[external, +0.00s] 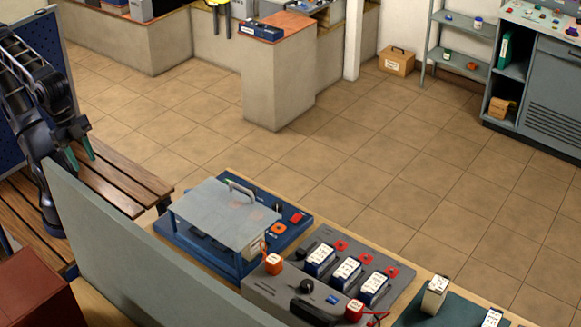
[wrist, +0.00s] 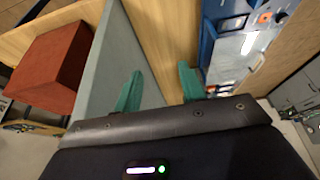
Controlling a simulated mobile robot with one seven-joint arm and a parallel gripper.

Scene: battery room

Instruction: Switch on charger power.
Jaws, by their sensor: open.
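My gripper (external: 80,153) is open and empty, its two green fingers pointing down at the left, above the wooden bench. In the wrist view my gripper (wrist: 160,80) has its fingers spread, with a grey partition behind and between them. A blue panel (external: 295,228) on the wooden table carries an orange control, a red one and a dark switch. A grey cover with a handle (external: 225,208) stands over its left part. The blue panel (wrist: 208,45) shows at upper right in the wrist view, apart from the fingers. I cannot tell which control is charger power.
A grey partition (external: 130,245) stands between my arm and the table. A grey unit (external: 262,290) with a dark knob sits before the blue panel, beside a rack (external: 325,238) of several batteries. A dark red box (external: 35,295) is at lower left. The tiled floor beyond is clear.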

